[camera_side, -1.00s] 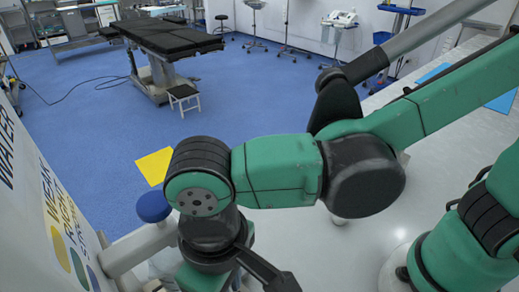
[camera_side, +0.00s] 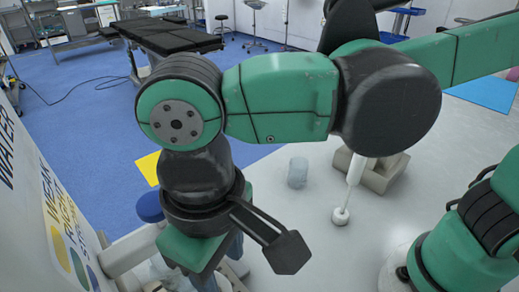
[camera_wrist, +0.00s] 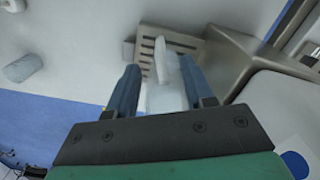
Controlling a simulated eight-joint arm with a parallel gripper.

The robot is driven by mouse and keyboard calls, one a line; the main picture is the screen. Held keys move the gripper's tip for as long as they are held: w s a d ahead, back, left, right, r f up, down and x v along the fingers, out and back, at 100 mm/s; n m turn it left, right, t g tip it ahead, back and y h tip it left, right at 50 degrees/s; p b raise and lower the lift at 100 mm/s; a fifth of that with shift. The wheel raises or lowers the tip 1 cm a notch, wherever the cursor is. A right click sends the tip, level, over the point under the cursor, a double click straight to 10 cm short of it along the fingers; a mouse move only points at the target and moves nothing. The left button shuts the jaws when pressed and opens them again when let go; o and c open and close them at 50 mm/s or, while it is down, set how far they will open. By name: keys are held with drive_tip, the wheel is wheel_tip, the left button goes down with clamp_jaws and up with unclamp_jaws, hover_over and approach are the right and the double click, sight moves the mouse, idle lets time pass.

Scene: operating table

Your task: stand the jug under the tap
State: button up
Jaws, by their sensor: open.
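The pale, translucent jug (camera_wrist: 168,98) shows between the fingers of my gripper (camera_wrist: 160,68) in the wrist view, with its handle (camera_wrist: 160,58) towards the top. It appears to stand on or over the slotted drip tray (camera_wrist: 188,40); the exact contact is hidden. The two blue fingers are apart, one on each side of the jug. In the side view my gripper (camera_side: 220,272) is low at the bottom edge, and the jug is mostly hidden. The tap (camera_side: 130,250) is a thick pale pipe with a blue knob (camera_side: 149,207), beside my gripper on the left.
A labelled white dispenser panel (camera_side: 40,190) stands at the left. A pale grey roll (camera_side: 297,172), a white rod with a round foot (camera_side: 341,214) and a beige block (camera_side: 378,172) are on the white surface to the right. Clear surface lies between them and my gripper.

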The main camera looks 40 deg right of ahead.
wheel_tip(320, 180, up, 6)
drive_tip(key=w+d+f+m+t, duration=0.1)
drive_tip(key=w+d+f+t, duration=0.1)
drive_tip(key=d, duration=0.6)
drive_tip(key=w+d+f+m+t, duration=0.2)
drive_tip(key=w+d+t, duration=0.1)
drive_tip(key=d, duration=0.5)
drive_tip(key=w+d+f+m+t, duration=0.1)
drive_tip(key=w+d+f+t, duration=0.1)
drive_tip(key=d, duration=0.5)
drive_tip(key=shift+w+d+f+m, duration=0.3)
drive_tip(key=shift+w+d+f, duration=0.1)
drive_tip(key=shift+w+f, duration=0.25)
